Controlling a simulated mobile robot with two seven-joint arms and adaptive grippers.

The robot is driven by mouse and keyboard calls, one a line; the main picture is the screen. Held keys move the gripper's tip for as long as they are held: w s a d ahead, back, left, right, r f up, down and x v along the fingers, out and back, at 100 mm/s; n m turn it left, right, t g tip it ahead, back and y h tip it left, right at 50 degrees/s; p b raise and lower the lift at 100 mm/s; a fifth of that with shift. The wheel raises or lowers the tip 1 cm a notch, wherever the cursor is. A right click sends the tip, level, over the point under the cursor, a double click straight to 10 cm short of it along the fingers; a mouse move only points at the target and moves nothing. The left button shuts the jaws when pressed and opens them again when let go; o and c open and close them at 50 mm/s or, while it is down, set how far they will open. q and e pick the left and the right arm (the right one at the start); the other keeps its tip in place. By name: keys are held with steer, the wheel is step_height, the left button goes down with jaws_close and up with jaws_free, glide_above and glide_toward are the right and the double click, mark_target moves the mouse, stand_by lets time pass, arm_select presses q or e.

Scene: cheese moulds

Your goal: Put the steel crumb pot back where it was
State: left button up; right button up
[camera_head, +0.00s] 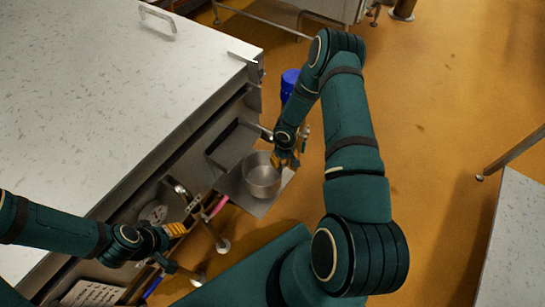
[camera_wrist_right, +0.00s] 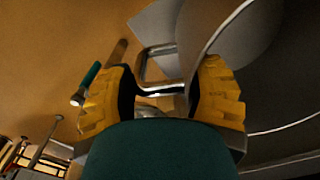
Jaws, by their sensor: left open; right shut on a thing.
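The steel crumb pot (camera_head: 262,180) is a round, open, empty-looking pot at the middle of the head view. It is upright, on or just above a flat steel shelf (camera_head: 262,208) beside the counter; I cannot tell whether it touches. My right gripper (camera_head: 284,161) is at its far right side, shut on the pot. In the right wrist view, the yellow fingers (camera_wrist_right: 162,98) are on either side of the pot's looped handle (camera_wrist_right: 148,68), and the pot's grey wall (camera_wrist_right: 275,75) fills the right. My left gripper (camera_head: 178,231) is open and empty, at lower left.
A pale speckled counter (camera_head: 110,90) fills the left. Under its edge are a dark tray-like recess (camera_head: 235,145) and an open compartment holding a round perforated piece (camera_head: 153,212). A blue object (camera_head: 290,83) stands behind my right arm.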

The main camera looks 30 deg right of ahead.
mark_target(268, 172)
steer(key=w+f, duration=0.1)
steer(key=w+a+f+b, duration=0.1)
steer(key=w, duration=0.1)
steer(key=w+a+f, duration=0.1)
steer(key=shift+w+f+b, duration=0.3)
steer(key=shift+w+f, duration=0.05)
steer(key=shift+r, duration=0.1)
steer(key=o, duration=1.3)
